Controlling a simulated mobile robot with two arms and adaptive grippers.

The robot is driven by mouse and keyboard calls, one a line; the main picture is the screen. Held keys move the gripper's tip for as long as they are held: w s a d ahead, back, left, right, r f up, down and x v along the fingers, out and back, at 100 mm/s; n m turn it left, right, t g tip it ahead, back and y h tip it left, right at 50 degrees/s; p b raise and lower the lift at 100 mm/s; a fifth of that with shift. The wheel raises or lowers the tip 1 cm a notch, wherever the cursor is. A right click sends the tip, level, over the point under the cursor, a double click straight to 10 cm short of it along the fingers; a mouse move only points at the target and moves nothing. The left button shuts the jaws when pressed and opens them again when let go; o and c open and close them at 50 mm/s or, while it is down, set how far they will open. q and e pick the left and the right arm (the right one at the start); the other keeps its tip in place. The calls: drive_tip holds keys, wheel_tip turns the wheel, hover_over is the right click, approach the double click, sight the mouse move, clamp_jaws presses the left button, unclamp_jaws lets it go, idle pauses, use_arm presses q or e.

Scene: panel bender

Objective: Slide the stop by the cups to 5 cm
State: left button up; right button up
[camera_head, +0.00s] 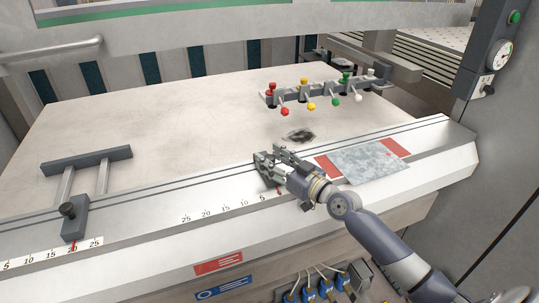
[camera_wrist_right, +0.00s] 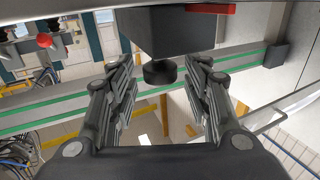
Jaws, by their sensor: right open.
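The stop by the cups shows in the right wrist view as a dark block (camera_wrist_right: 168,30) with a black knob (camera_wrist_right: 160,72) and a red pointer (camera_wrist_right: 211,8). In the head view my gripper and wrist mostly hide this stop. A small red pointer (camera_head: 280,190) shows on the scale, just right of the 5 mark. My right gripper (camera_head: 268,160) is at the stop. It is open, with its fingers (camera_wrist_right: 160,88) on either side of the knob and a gap at each side. My left gripper is not in view.
Another stop (camera_head: 74,218) with a knob and long bar (camera_head: 86,158) sits at left, its pointer near 20. A rail with coloured knobs (camera_head: 325,90) stands at the back. A grey sheet (camera_head: 370,162) lies on red pads at right. The middle worktop (camera_head: 180,120) is clear.

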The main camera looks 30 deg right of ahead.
drive_tip(key=shift+w+a, duration=0.25)
drive_tip(key=shift+w, duration=0.35)
drive_tip(key=shift+c, duration=1.1)
clamp_jaws()
drive_tip(key=shift+f, duration=0.1)
